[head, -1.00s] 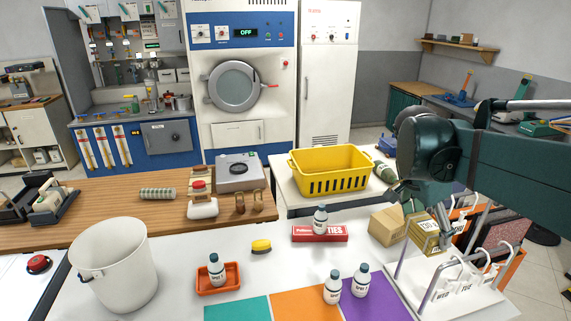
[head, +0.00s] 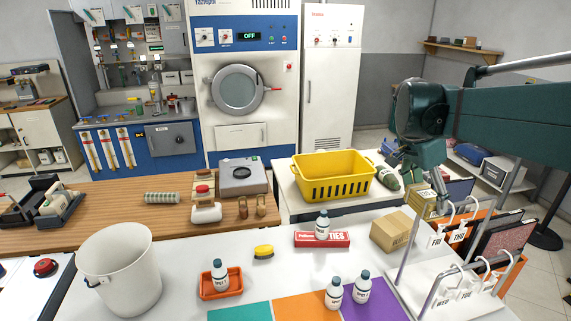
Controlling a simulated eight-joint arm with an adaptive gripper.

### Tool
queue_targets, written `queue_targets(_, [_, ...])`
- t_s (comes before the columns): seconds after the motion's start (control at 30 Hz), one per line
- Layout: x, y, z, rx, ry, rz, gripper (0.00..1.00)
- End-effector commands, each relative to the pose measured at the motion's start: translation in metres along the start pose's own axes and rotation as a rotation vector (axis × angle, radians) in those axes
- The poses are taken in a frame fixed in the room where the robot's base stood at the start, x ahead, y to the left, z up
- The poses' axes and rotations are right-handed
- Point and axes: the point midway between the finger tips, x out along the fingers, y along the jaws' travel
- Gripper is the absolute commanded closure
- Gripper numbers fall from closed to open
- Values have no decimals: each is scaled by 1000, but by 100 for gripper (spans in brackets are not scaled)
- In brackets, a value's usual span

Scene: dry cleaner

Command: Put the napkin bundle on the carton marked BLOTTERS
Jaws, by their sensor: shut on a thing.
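My gripper (head: 418,190) is at the right, just behind the sorter rack, with its jaws mostly hidden by my wrist. It is shut on a squarish gold-tan block with small dark markings, seemingly the napkin bundle (head: 420,204). The held block is in the air behind and to the right of a brown cardboard carton (head: 391,231). That carton stands on the white table with nothing on its top. The lettering on its front is too small to read, so I cannot tell whether it says BLOTTERS.
A wire rack (head: 402,250) with day tags and upright folders stands close at the right. A yellow basket (head: 333,175) stands behind. Clear white table lies in front of the carton.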

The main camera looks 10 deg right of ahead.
Motion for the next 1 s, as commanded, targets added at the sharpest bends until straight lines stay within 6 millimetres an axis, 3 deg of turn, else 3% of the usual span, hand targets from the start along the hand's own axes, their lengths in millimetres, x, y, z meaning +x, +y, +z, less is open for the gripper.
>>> queue_targets(0.47, [3, -76, -43, 4, 0, 2, 47])
queue_targets(1.0, [24, -158, -85, 8, 0, 3, 47])
